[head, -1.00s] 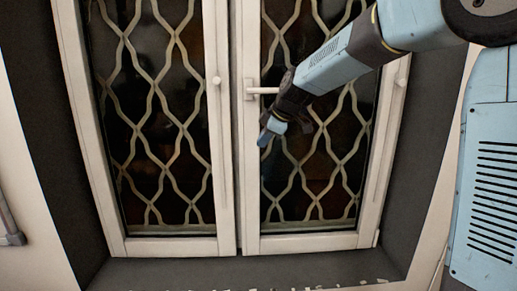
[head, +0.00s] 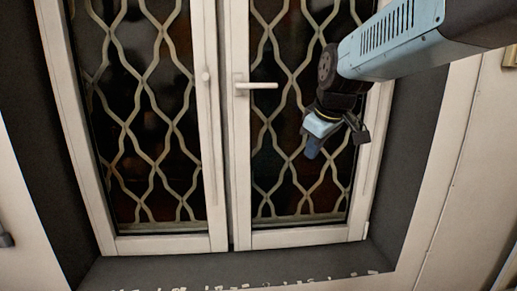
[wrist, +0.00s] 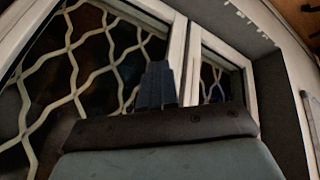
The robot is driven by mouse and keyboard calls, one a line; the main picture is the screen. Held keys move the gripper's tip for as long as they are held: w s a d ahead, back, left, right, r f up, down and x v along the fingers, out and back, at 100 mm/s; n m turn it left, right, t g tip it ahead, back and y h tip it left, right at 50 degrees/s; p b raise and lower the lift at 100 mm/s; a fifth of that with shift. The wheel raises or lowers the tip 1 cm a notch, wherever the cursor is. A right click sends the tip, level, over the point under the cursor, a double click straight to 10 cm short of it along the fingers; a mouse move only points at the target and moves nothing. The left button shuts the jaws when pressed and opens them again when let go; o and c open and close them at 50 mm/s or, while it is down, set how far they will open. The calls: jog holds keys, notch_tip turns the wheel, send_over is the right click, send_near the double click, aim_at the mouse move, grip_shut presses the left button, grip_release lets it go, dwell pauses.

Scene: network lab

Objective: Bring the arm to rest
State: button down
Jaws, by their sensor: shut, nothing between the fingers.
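My gripper (head: 314,148) is at the end of my blue and black arm, in front of the right window pane in the head view. It is shut and holds nothing. Its fingers point down and a little left, below and to the right of the white window handle (head: 257,86), and apart from it. In the wrist view the dark fingers of my gripper (wrist: 157,86) are together, with the window frame behind them.
A white double window (head: 223,180) with wavy metal latticework fills the middle of the head view, and both sashes look shut. A dark recess (head: 405,180) surrounds it. White flakes lie along the sill edge (head: 240,284). Pale wall (head: 450,185) is at the right.

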jog(key=s+d+f+m, duration=0.2)
jog(key=s+d+m, duration=0.2)
jog(key=s, duration=0.4)
jog(key=s+d+f+m+h, duration=0.1)
jog(key=s+d+f+m, duration=0.1)
jog(key=s+d+m, duration=0.3)
jog(key=shift+s+d+f, duration=0.15)
jog(key=shift+s+d, duration=0.65)
jog(key=shift+s, duration=0.75)
